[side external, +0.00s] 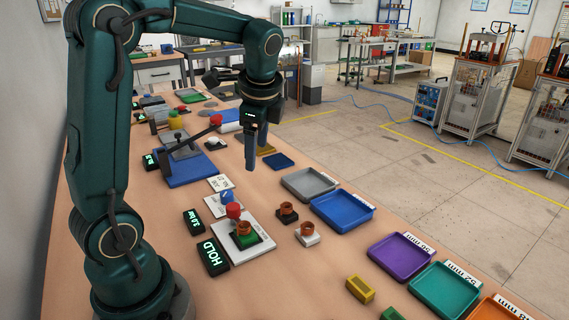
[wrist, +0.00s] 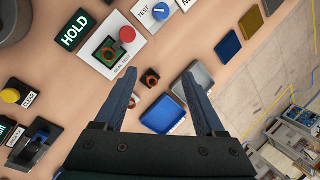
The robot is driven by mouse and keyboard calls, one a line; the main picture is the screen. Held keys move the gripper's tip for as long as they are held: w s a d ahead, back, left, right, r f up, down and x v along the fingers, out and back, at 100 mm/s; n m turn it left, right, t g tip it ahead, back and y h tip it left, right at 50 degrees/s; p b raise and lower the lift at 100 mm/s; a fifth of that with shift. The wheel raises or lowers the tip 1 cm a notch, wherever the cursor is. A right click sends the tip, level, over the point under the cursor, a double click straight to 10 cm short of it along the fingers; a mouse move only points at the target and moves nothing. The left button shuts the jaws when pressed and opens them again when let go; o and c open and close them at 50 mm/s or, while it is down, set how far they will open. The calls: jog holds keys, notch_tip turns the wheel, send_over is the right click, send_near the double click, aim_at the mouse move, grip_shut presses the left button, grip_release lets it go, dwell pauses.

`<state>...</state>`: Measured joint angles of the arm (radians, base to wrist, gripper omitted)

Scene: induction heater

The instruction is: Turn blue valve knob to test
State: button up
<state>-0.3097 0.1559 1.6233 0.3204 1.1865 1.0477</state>
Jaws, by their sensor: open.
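The blue valve knob (side external: 227,196) sits on a white plate behind the red knob in the side view. In the wrist view the blue knob (wrist: 160,12) is near the top edge, with the word TEST printed on its plate beside it. The direction of its pointer is too small to tell for sure. My gripper (side external: 251,165) points down above the table, higher than the knob and a little to its right, not touching it. In the wrist view its two fingers (wrist: 160,82) are wide apart with nothing between them held.
A red knob (side external: 233,210) and a green block with a copper ring (side external: 244,238) stand close in front of the blue knob. The HOLD display (side external: 212,256) is at left. Small ringed blocks (side external: 287,212) and a blue tray (side external: 341,222) lie to the right.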

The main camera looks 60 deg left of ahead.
jog(key=s+d+r+n+t+h, duration=0.2)
jog(key=s+d+n+t, duration=0.2)
jog(key=s+d, duration=0.4)
jog(key=shift+d+r, duration=0.15)
jog(key=shift+d, duration=1.9)
jog(key=shift+s+d+f+n+t+h, duration=0.15)
jog(key=shift+s+d+f+n+h, duration=0.3)
jog(key=shift+s+d+f+n, duration=0.65)
jog(key=shift+s+d+f+n+t+h, duration=0.15)
jog(key=shift+s+d+f+n+h, duration=0.3)
jog(key=shift+n, duration=1.25)
